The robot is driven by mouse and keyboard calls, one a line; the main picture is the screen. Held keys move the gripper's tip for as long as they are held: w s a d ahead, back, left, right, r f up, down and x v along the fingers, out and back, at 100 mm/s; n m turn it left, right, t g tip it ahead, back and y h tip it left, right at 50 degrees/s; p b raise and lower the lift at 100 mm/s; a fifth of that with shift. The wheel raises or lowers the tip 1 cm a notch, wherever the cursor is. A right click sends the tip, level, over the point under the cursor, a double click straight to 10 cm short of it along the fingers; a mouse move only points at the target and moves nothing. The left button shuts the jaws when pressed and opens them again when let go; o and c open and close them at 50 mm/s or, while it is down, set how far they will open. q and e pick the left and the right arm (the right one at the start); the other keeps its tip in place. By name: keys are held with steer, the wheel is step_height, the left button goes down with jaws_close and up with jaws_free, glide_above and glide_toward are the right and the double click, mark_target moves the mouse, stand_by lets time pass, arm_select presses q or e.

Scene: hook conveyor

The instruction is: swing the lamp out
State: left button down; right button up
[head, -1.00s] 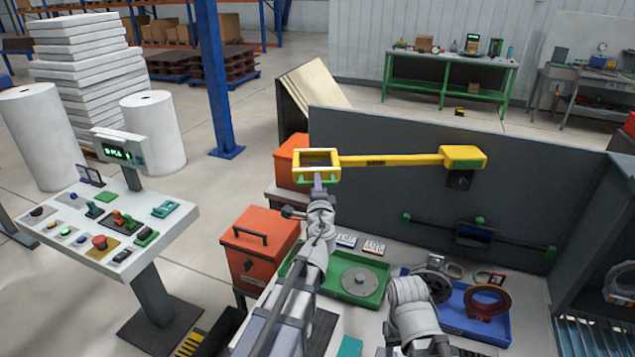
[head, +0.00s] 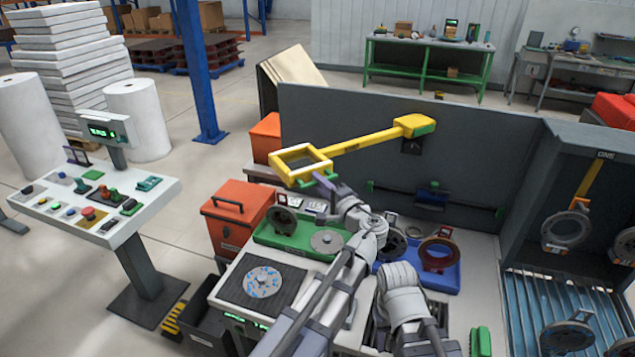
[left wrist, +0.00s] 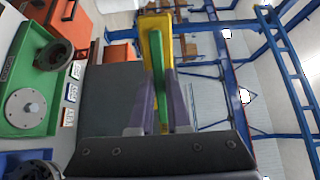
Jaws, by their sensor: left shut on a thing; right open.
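The lamp has a yellow square frame head (head: 303,164) on a yellow arm (head: 366,141). The arm runs to a yellow and green block (head: 415,126) on the grey back panel. The head stands out from the panel, over the bench's left part. My left gripper (head: 325,181) is shut on the lamp's green handle at the head's near edge. In the left wrist view, the green handle (left wrist: 157,85) lies between the purple fingers, with yellow behind it. My right arm shows at the lower right of the head view, but its gripper is not visible.
Below the lamp are a green tray (head: 280,238) with round parts, a blue tray (head: 445,281) and a dark mat with a speckled disc (head: 263,282). A red box (head: 237,216) stands left. A ribbed rack (head: 567,302) is right. A control console (head: 90,215) is far left.

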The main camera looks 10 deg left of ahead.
arm_select(q)
steer(key=shift+s+d+f, duration=0.1)
steer(key=shift+s+d, duration=0.05)
steer(key=shift+d, duration=0.15)
steer(key=c, duration=1.2)
jaws_free()
steer(key=shift+c, duration=0.2)
steer(key=o, duration=0.3)
steer(key=shift+s+d, duration=0.1)
steer(key=shift+d, duration=0.1)
steer(key=shift+o, duration=0.3)
steer(key=shift+a, duration=0.15)
